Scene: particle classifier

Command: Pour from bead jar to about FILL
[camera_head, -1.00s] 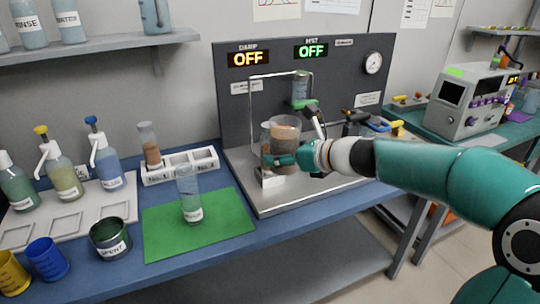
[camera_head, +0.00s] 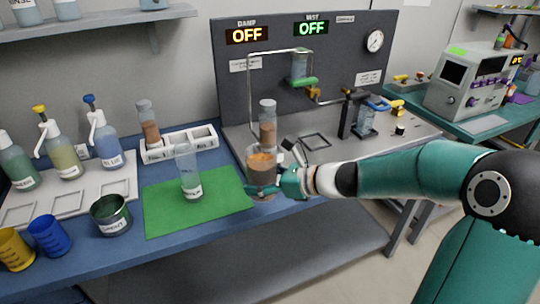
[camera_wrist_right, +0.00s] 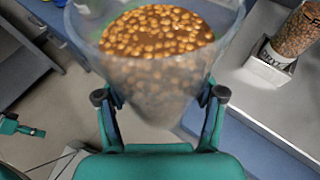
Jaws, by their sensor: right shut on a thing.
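The bead jar (camera_head: 261,165) is clear and wide, with brown-orange beads inside. In the right wrist view the jar (camera_wrist_right: 155,85) is filled with beads close to its rim. My right gripper (camera_head: 264,190) is shut around the jar and holds it near the bench's front edge, right of the green mat. Its fingers (camera_wrist_right: 160,100) grip both sides of the jar. A clear tall cylinder (camera_head: 188,175) with a white label stands upright on the mat, apart from the jar; its label is too small to read. A teal part, probably my left gripper (camera_wrist_right: 22,128), shows at the wrist view's left edge.
The green mat (camera_head: 225,206) is otherwise clear. A tube of brown beads (camera_head: 267,118) stands behind the jar. A white rack (camera_head: 194,140), pump bottles (camera_head: 104,140), a dark green cup (camera_head: 110,215) and blue and yellow cups are to the left.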

